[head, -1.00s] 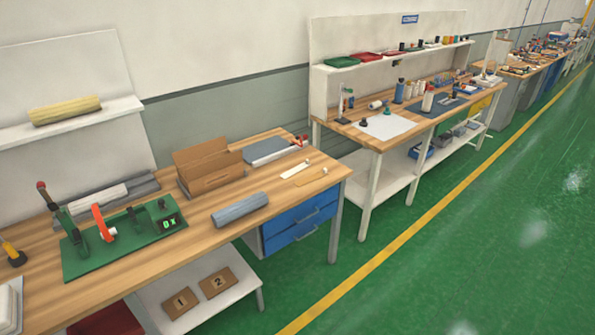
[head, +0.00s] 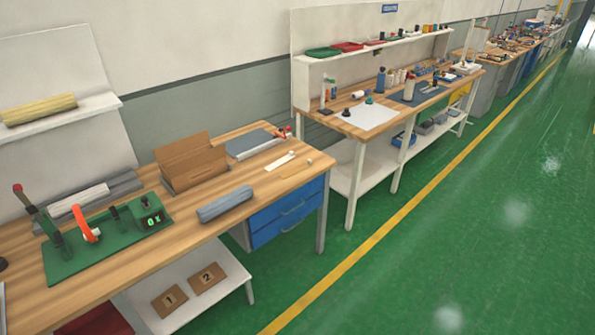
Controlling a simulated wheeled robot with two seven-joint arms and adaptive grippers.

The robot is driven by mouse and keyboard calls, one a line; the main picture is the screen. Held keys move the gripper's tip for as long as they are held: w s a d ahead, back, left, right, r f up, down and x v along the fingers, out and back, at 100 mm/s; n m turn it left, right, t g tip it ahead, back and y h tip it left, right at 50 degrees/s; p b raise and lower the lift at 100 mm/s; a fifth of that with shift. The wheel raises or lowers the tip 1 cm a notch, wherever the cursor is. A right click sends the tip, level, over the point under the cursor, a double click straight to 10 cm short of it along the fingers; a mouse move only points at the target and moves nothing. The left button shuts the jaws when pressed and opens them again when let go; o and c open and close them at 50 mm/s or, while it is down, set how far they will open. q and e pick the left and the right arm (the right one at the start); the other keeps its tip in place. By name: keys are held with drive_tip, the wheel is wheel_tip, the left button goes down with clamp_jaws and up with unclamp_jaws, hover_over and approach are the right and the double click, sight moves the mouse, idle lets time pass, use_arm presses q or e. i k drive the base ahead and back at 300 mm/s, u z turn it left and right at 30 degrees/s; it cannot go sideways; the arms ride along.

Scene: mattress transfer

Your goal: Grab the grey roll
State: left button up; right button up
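The grey roll (head: 226,204) lies on the wooden workbench (head: 120,278), near its front edge and right of the green board. A second grey roll-like piece (head: 124,186) lies at the back of the bench beside a white one (head: 78,200), partly hidden by the tools in front. Neither of my grippers shows in the head view.
A green board (head: 108,240) with clamp-like tools stands left of the roll. An open cardboard box (head: 192,167) stands behind it. Blue drawers (head: 288,212) and a lower white shelf are below the bench. Green floor (head: 430,240) lies open at the right.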

sight(216, 207)
drive_tip(key=u, duration=0.35)
drive_tip(key=i, duration=0.7)
drive_tip(key=u, duration=0.65)
drive_tip(key=i, duration=1.1)
drive_tip(key=z, duration=0.05)
